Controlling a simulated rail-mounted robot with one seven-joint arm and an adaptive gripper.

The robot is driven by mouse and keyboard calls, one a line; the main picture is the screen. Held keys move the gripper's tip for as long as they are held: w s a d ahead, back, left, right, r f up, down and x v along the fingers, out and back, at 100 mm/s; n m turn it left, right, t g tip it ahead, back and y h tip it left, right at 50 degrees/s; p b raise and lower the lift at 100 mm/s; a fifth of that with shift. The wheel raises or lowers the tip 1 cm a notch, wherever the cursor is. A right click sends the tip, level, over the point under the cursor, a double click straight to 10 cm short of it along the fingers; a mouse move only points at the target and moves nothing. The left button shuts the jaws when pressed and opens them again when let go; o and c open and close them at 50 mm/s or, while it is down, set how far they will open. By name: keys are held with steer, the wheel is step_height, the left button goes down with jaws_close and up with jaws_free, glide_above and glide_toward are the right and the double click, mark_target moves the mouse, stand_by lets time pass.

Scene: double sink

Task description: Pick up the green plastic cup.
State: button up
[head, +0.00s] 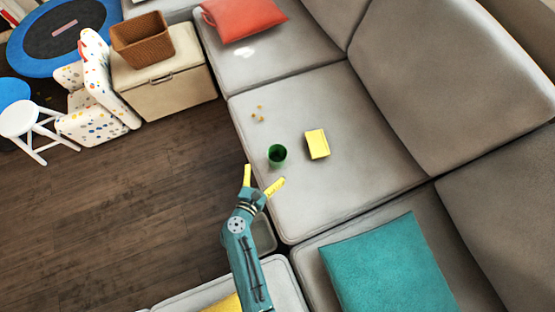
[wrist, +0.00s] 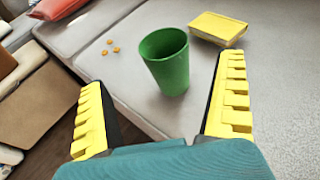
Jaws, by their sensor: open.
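The green plastic cup (head: 277,155) stands upright on the grey sofa seat, near its front edge. In the wrist view the cup (wrist: 167,62) is ahead of my gripper, between the lines of its two yellow fingers, with its open top showing. My gripper (head: 265,179) is open and empty, just short of the cup at the sofa's edge. The fingers also show in the wrist view (wrist: 163,108), spread wide and apart from the cup.
A yellow box-like object (head: 317,144) lies right of the cup. Several small orange pieces (wrist: 111,47) lie beyond it to the left. A red cushion (head: 243,17) and a teal cushion (head: 388,268) rest on the sofa. A storage box (head: 165,85) stands on the wooden floor at the left.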

steer(key=b, duration=0.2)
glide_toward(281, 148)
steer(key=w, duration=0.2)
steer(key=w+b, duration=0.1)
steer(key=w+d+f+b, duration=0.2)
steer(key=shift+w+f, duration=0.15)
steer(key=shift+w, duration=0.1)
steer(key=shift+w+d, duration=0.1)
steer(key=shift+w, duration=0.25)
steer(key=shift+s, duration=0.15)
steer(key=shift+c, duration=0.9)
steer(key=c, duration=0.9)
